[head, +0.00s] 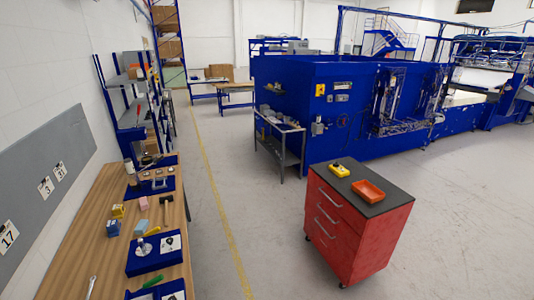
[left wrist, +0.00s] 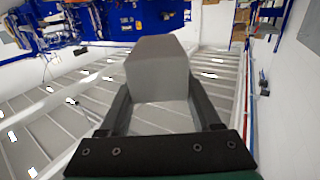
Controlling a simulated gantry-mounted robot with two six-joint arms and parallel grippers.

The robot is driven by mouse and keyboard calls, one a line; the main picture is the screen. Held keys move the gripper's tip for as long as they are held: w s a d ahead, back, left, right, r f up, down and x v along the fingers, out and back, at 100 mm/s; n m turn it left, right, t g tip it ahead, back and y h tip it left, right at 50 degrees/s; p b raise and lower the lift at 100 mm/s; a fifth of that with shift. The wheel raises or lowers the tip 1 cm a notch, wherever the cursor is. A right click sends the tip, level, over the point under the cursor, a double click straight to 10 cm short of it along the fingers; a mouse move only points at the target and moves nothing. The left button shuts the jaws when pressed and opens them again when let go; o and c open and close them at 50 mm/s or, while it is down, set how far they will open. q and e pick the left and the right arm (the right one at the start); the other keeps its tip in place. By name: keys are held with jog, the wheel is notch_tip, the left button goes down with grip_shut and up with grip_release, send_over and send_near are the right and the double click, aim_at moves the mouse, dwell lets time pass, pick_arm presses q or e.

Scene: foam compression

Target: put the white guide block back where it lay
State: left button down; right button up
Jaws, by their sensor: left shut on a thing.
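A pale grey-white block (left wrist: 160,75), which looks like the guide block, is held between the two dark fingers of my left gripper (left wrist: 158,92) in the left wrist view. The gripper is shut on it, and the block stands out past the fingers. Behind it I see a room background with no bench surface close by. Neither gripper shows in the head view. Where the block lay cannot be told from these frames.
A red drawer cabinet (head: 350,235) carries an orange tray (head: 368,191) and a yellow device (head: 341,169). Open floor lies between bench and cabinet.

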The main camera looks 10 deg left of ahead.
pick_arm(q)
jog(key=s+a+f+n+g+y+b, duration=0.1)
jog(key=a+f+n+y+b, duration=0.2)
jog(key=a+f+y+b, duration=0.5)
jog(key=a+f+n+g+y+b, duration=0.1)
jog(key=a+f+n+g+b, duration=0.2)
jog(key=a+b, duration=0.85)
jog(key=shift+t, duration=0.7)
jog(key=f+b, duration=0.6)
jog(key=f, duration=0.1)
jog(key=f+b, duration=0.3)
jog(key=b, duration=0.1)
jog(key=shift+s+d+f, duration=0.15)
jog(key=shift+d+f, duration=0.1)
jog(key=shift+f, duration=0.1)
jog(key=shift+c, duration=0.4)
grip_release()
jog(key=shift+r, duration=0.1)
jog(key=b+v, duration=0.2)
jog(key=v, duration=0.1)
jog(key=b+v, duration=0.3)
jog(key=v, duration=0.1)
jog(key=b+v, duration=0.3)
jog(key=v, duration=0.1)
jog(key=shift+s+d+f, duration=0.1)
jog(key=shift+d+f, duration=0.05)
jog(key=shift+f, duration=0.25)
jog(key=shift+s+r, duration=0.15)
jog(key=shift+r, duration=0.1)
